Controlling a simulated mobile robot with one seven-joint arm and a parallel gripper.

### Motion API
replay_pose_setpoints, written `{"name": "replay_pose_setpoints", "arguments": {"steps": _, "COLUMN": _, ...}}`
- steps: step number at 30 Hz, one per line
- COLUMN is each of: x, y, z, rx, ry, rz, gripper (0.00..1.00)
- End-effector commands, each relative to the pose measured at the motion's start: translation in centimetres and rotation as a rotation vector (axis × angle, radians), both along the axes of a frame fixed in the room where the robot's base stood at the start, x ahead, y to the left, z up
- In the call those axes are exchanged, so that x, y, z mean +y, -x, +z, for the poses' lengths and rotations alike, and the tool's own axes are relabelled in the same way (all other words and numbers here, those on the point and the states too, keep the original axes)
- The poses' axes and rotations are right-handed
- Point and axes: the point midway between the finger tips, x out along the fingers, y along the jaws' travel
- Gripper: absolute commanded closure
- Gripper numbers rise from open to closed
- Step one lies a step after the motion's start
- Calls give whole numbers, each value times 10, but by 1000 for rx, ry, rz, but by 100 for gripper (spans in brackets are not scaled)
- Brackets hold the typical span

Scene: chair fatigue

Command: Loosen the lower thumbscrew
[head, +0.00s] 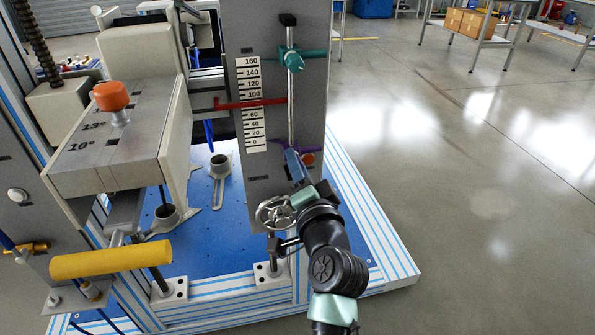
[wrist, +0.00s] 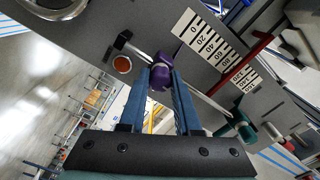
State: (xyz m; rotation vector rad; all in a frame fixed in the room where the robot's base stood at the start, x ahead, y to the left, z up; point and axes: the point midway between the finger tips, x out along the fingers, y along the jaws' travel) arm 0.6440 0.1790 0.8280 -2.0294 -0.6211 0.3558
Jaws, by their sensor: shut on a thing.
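The lower thumbscrew (wrist: 160,70) is purple and sits on the thin vertical rod, low on the grey panel. In the wrist view it lies between the two blue fingers of my gripper (wrist: 162,82), which are shut on it. In the head view my gripper (head: 292,158) reaches up to the foot of the rod (head: 291,105) and mostly hides the thumbscrew; a little purple shows beside it. An upper teal clamp (head: 290,60) sits higher on the rod and also shows in the wrist view (wrist: 240,122).
A red pointer (head: 250,103) crosses the white scale (head: 251,100) left of the rod. An orange disc (head: 308,158) is on the panel close to my fingers. A metal handwheel (head: 274,213) stands just left of my wrist. The floor at right is clear.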

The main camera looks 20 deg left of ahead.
Motion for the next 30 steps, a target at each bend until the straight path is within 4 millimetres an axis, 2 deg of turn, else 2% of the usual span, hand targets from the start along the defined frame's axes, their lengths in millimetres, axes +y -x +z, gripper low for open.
{"name": "replay_pose_setpoints", "arguments": {"steps": 21, "x": 0, "y": 0, "z": 0, "rx": -41, "ry": 63, "rz": 0, "gripper": 100}}
{"name": "replay_pose_setpoints", "arguments": {"steps": 22, "x": 0, "y": 0, "z": 0, "rx": -41, "ry": 63, "rz": 0, "gripper": 65}}
{"name": "replay_pose_setpoints", "arguments": {"steps": 26, "x": 0, "y": 0, "z": 0, "rx": -41, "ry": 61, "rz": 0, "gripper": 42}}
{"name": "replay_pose_setpoints", "arguments": {"steps": 27, "x": 0, "y": 0, "z": 0, "rx": -41, "ry": 61, "rz": 0, "gripper": 38}}
{"name": "replay_pose_setpoints", "arguments": {"steps": 30, "x": 0, "y": 0, "z": 0, "rx": -41, "ry": 61, "rz": 0, "gripper": 38}}
